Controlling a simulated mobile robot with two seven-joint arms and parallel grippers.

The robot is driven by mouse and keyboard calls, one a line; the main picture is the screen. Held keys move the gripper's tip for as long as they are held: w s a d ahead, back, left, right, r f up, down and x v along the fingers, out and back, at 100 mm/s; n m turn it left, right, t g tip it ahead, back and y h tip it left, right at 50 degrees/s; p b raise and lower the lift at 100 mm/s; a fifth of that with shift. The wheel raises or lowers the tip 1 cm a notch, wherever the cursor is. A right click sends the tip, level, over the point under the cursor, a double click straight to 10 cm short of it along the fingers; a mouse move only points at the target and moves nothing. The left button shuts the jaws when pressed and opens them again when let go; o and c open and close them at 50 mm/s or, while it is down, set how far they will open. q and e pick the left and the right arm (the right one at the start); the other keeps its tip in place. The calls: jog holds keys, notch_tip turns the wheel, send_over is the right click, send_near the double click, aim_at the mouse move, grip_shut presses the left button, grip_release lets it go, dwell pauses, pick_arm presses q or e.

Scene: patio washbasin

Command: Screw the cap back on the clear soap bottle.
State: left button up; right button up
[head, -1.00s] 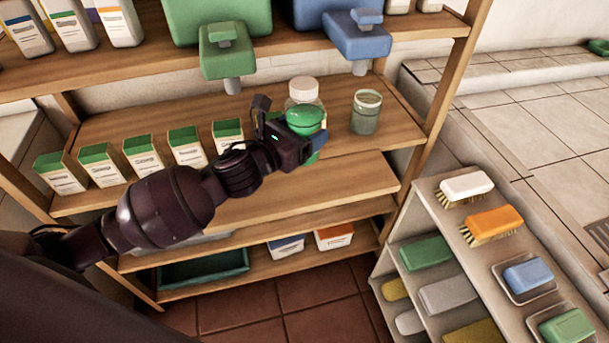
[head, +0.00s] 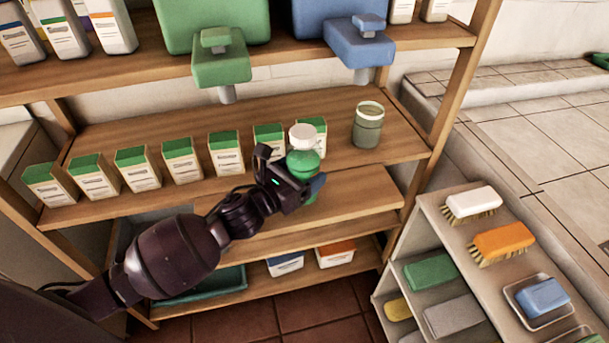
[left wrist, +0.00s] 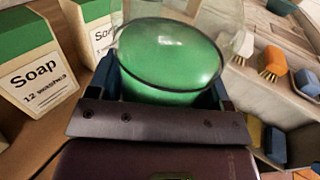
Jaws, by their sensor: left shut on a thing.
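A clear bottle (head: 304,162) with green liquid in its lower part is held by my left gripper (head: 298,190) in front of the middle shelf. A white cap-like top (head: 303,131) shows at its upper end; whether it is screwed tight I cannot tell. In the left wrist view the green liquid (left wrist: 170,55) fills the space between the two fingers, and the bottle's top is out of sight. A second clear vessel (head: 367,127), with a white rim and a seemingly open mouth, stands upright on the middle shelf to the right. My right gripper is not in view.
Several green-topped soap boxes (head: 182,160) line the middle shelf. A green dispenser (head: 222,65) and a blue dispenser (head: 359,42) overhang it from above. A side rack (head: 442,222) with brushes and soap bars stands at the right.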

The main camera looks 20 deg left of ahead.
pick_arm(q)
jog(key=shift+f, duration=0.7)
jog(key=shift+r, duration=0.1)
jog(key=o, duration=1.7)
jog(key=shift+f, duration=0.2)
